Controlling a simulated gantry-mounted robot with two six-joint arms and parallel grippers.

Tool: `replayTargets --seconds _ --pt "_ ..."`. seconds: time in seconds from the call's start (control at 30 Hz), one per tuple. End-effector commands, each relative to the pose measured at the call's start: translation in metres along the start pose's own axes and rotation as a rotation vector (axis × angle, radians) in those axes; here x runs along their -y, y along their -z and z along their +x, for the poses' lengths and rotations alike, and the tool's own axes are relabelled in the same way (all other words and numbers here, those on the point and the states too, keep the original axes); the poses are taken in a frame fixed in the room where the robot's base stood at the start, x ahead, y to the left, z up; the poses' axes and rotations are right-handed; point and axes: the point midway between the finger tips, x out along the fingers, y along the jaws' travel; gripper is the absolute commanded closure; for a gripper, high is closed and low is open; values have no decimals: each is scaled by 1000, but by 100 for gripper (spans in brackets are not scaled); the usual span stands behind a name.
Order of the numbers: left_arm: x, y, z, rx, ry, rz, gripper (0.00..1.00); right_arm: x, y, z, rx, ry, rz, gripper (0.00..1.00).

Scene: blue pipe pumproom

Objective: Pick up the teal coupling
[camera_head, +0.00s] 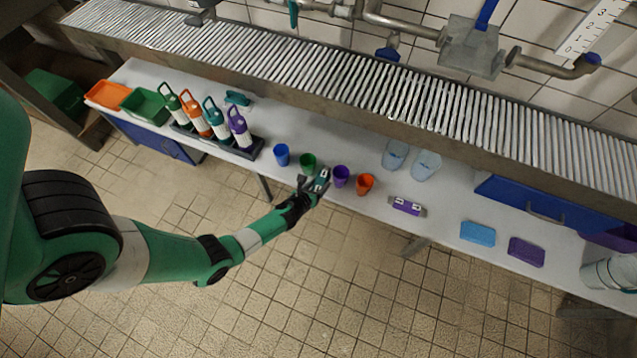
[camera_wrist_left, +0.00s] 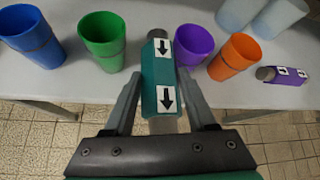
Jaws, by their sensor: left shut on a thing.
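The teal coupling (camera_wrist_left: 158,80) is a block with two white labels bearing black arrows and a metal stub at its end. It is between the fingers of my left gripper (camera_wrist_left: 160,105), which is shut on it. In the head view the coupling (camera_head: 321,181) shows at the end of my left gripper (camera_head: 314,187), by the front edge of the table near the green cup. Whether it touches the table I cannot tell. My right gripper is not in view.
A blue cup (camera_head: 281,155), green cup (camera_head: 308,162), purple cup (camera_head: 341,176) and orange cup (camera_head: 365,184) stand close by. A purple coupling (camera_head: 406,206) lies to the right. Bottles stand in a dark rack (camera_head: 245,150) at left. A roller conveyor (camera_head: 330,75) runs behind.

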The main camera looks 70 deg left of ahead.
Motion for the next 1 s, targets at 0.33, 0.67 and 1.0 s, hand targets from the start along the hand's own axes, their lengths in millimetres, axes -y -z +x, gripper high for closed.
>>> replayTargets --seconds 0.33,0.67,1.0 --pt "2 17 -50 -4 4 5 100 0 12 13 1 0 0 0" --pt "0 76 -135 -4 9 10 100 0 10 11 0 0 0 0" --pt "-3 96 -163 -1 3 3 100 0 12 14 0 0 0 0"
